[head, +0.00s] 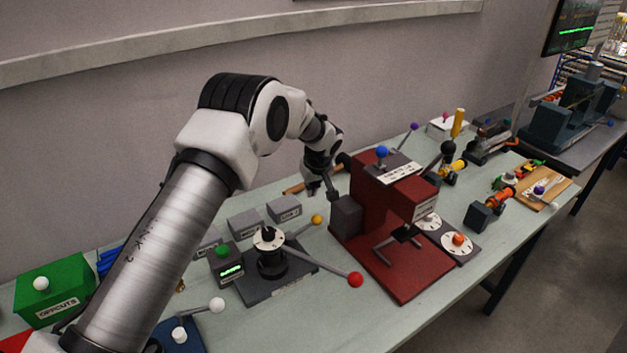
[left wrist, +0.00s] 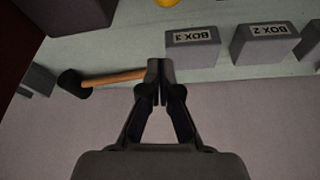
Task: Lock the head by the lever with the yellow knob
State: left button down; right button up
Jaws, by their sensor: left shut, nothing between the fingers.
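The lever with the yellow knob (head: 317,220) reaches up and right from the small turning head (head: 268,240), which has a white dial top and stands on a dark base plate. A longer lever with a red knob (head: 355,279) points toward the lower right. My left gripper (head: 322,191) is shut and empty, above the back of the table, behind the yellow knob and left of the red press. In the left wrist view its closed fingers (left wrist: 159,70) show, with a yellow piece of the knob (left wrist: 166,3) cut off at the top edge. My right gripper is not in view.
The red press (head: 393,215) stands just right of the gripper. Grey boxes (head: 284,208) stand in a row behind the head. A wooden-handled mallet (left wrist: 110,78) lies near my fingers at the back.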

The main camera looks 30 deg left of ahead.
pick_arm(q)
jog(key=f+p, duration=0.2)
jog(key=f, duration=0.1)
jog(key=s+d+f+p, duration=0.1)
jog(key=shift+s+d+f, duration=0.1)
jog(key=shift+f, duration=0.1)
jog(key=shift+s+d, duration=0.25)
jog(key=shift+s, duration=0.2)
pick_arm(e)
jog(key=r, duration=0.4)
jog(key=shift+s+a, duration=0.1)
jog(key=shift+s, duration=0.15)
pick_arm(q)
jog(key=shift+w+f, duration=0.15)
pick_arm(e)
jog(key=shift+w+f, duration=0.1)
